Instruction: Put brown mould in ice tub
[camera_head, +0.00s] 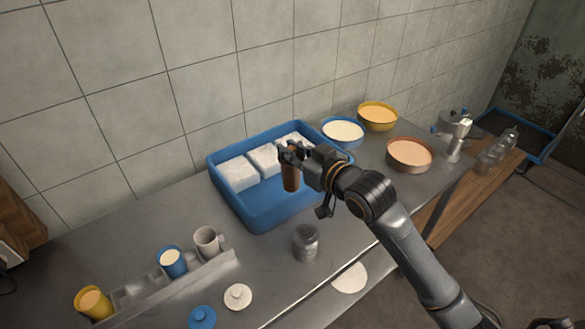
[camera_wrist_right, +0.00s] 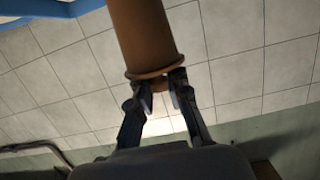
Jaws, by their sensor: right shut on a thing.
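The brown mould (camera_head: 291,179) is a brown cylinder held upright in my right gripper (camera_head: 293,153), over the front part of the blue ice tub (camera_head: 243,207). In the right wrist view, the mould (camera_wrist_right: 143,35) shows large, with the fingers of the right gripper (camera_wrist_right: 165,88) shut on its rimmed end. The ice tub holds white ice blocks (camera_head: 262,160) along its back; its front part is bare blue. I cannot tell whether the mould's lower end touches the tub floor. My left gripper is not in view.
A rack (camera_head: 170,283) holds yellow, blue and grey cups at the front left. A glass jar (camera_head: 306,242) stands in front of the tub. Blue (camera_head: 342,132), yellow (camera_head: 377,115) and brown (camera_head: 409,154) bowls stand to the right. Lids lie near the front edge.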

